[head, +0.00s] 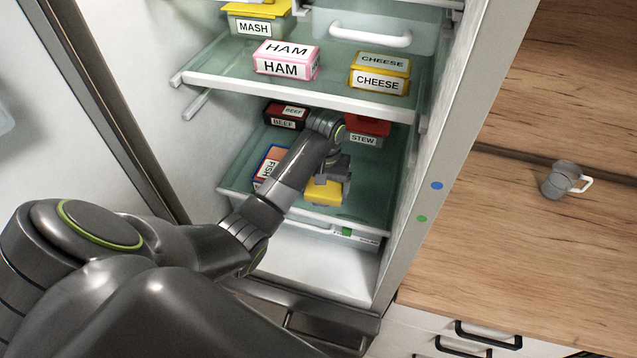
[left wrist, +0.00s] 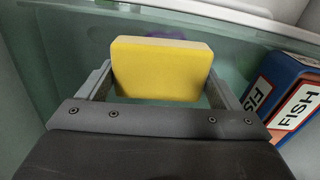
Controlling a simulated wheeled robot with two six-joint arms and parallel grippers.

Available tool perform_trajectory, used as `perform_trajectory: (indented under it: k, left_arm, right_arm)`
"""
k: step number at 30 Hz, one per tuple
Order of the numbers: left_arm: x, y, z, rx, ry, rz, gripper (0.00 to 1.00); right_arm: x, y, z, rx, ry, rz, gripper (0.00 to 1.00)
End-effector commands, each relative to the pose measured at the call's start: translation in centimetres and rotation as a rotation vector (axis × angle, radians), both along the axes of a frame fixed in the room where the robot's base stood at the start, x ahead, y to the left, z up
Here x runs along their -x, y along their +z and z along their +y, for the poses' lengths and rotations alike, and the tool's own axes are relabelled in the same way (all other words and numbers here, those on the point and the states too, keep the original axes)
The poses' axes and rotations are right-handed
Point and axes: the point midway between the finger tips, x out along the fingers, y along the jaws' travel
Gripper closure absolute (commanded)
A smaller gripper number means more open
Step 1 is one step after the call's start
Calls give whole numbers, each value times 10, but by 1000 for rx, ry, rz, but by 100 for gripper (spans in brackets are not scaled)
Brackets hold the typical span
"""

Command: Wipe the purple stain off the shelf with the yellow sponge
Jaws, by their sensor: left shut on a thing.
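The yellow sponge (head: 322,192) is held in my left gripper (head: 329,182), over the front part of the lower fridge shelf (head: 235,185). In the left wrist view the sponge (left wrist: 160,68) sits between the two fingers, which are shut on it. I cannot tell whether the sponge touches the shelf. My right gripper is not in view.
On the same shelf stand a blue-orange FISH box (head: 268,167) close to the gripper's left, a BEEF box (head: 286,116) and a STEW container (head: 364,131). Above is a shelf with HAM (head: 287,59) and CHEESE (head: 381,73). A grey mug (head: 560,181) stands on the counter.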

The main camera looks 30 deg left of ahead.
Motion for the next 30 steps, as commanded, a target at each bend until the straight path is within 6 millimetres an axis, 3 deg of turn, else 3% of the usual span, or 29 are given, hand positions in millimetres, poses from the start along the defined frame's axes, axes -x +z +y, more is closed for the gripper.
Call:
perform_trajectory:
  k: [24,30]
  left_arm:
    - [-13,-2,-57,2,-1,0,33]
    - [-14,0,-59,1,0,1,33]
  right_arm:
    - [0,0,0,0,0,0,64]
    - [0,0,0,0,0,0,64]
